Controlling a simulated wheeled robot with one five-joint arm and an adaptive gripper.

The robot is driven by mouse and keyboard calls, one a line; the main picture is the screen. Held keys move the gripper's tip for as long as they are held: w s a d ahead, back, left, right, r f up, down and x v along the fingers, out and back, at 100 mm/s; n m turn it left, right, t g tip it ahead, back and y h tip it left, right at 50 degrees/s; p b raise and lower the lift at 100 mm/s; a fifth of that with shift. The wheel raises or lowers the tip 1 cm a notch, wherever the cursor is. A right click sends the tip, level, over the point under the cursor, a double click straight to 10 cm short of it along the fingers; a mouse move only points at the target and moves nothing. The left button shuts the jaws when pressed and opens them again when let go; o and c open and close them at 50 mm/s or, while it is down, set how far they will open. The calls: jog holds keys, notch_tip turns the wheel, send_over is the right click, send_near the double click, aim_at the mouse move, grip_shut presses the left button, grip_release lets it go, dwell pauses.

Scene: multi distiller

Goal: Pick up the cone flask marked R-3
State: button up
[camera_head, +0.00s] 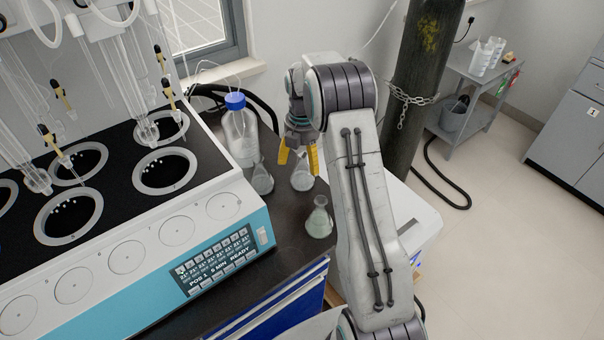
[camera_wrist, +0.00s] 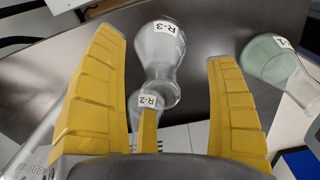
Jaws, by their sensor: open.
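The clear cone flask marked R-3 (camera_wrist: 160,50) shows in the wrist view between my yellow fingers, its label upside down. My gripper (camera_wrist: 163,48) is open, with a finger on each side of the flask. A third yellow finger stands low in the middle. A flask marked R-2 (camera_wrist: 149,102) shows just below R-3 in the picture and partly overlaps it. In the head view my gripper (camera_head: 298,158) points down above a clear flask (camera_head: 302,183) on the dark bench. I cannot read the flask labels there, and cannot tell contact.
A flask with greenish contents (camera_wrist: 266,58) stands to the right in the wrist view; it also shows in the head view (camera_head: 319,222). Another clear flask (camera_head: 262,182) and a blue-capped bottle (camera_head: 240,135) stand close left. The distiller (camera_head: 140,240) fills the left side.

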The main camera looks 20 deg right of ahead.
aim_at(302, 170)
jog(key=shift+f, duration=2.1)
jog(key=shift+c, duration=0.5)
jog(key=c, duration=1.3)
